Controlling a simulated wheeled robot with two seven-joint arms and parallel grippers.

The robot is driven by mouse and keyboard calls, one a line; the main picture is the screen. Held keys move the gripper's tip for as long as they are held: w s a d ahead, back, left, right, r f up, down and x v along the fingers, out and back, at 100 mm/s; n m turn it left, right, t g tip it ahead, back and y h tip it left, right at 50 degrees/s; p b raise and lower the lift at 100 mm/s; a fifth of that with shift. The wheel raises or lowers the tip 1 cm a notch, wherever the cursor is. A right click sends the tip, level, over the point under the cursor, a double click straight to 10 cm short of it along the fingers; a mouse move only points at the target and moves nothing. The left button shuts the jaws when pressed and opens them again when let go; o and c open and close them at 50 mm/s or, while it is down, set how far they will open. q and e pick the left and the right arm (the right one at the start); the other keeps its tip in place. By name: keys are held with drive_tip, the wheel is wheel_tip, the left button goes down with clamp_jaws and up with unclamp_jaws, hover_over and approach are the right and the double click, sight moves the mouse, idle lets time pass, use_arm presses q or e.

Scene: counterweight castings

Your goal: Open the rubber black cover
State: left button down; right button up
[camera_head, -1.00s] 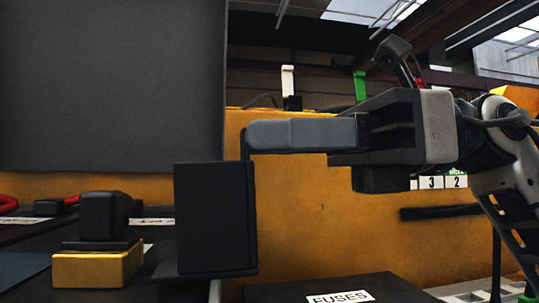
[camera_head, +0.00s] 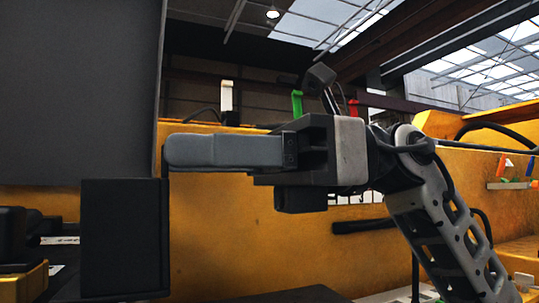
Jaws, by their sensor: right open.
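My right gripper (camera_head: 178,152) reaches in from the right, seen side-on, with its grey fingers pointing left. It is open and nothing shows between the fingers. A black upright block with a thin edge plate (camera_head: 125,238) stands just below and left of the fingertips; I cannot tell whether they touch. A rounded black cap-like piece (camera_head: 14,232) above a yellow block (camera_head: 24,280) is cut by the left edge. I cannot tell for sure which black piece is the rubber cover. My left gripper is not in view.
A large dark panel (camera_head: 75,90) fills the upper left. A yellow wall (camera_head: 250,240) stands behind the gripper, with white and green clips (camera_head: 297,103) on top. A black lid (camera_head: 300,295) shows at the bottom edge. Open space lies above the arm.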

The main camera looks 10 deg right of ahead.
drive_tip(key=shift+d, duration=0.1)
use_arm(q)
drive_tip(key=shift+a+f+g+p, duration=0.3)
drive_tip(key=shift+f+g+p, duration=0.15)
drive_tip(key=shift+p, duration=0.35)
use_arm(e)
drive_tip(key=v, duration=1.6)
